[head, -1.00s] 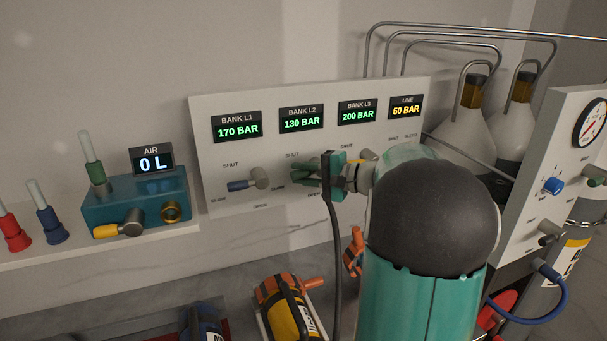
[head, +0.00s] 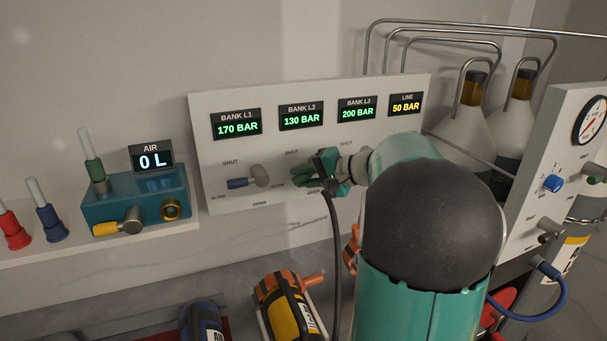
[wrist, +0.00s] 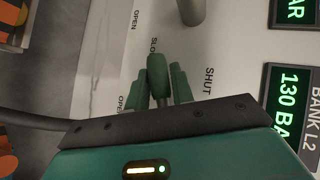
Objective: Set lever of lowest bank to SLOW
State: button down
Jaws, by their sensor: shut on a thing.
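The wall panel (head: 235,152) shows BANK L1 at 170 BAR, BANK L2 at 130 BAR and BANK L3 at 200 BAR; the L2 display (head: 302,118) reads lowest. My gripper (head: 307,172) is at the lever below that display. In the wrist view my gripper (wrist: 160,88) is shut on the dark green handle of the BANK L2 lever (wrist: 157,72). The handle's tip points at the SLOW label (wrist: 153,47), with SHUT to its right and OPEN to its left. In the head view the gripper mostly hides this lever.
The BANK L1 lever (head: 248,179) has a blue handle pointing left to SLOW. The BANK L3 lever area is hidden behind my arm. A teal air block (head: 130,200) stands at left, a gauge panel (head: 560,155) at right. A black hose (head: 335,240) hangs below my gripper.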

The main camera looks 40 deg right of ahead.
jog(key=shift+d+f+n+g+h, duration=0.15)
jog(key=shift+f+n+g+h, duration=0.25)
jog(key=shift+n+h, duration=0.15)
jog(key=c, duration=1.2)
grip_release()
jog(key=shift+s, duration=0.1)
jog(key=v, duration=1.3)
jog(key=shift+s+r, duration=0.25)
jog(key=shift+r, duration=0.05)
jog(key=shift+d, duration=0.1)
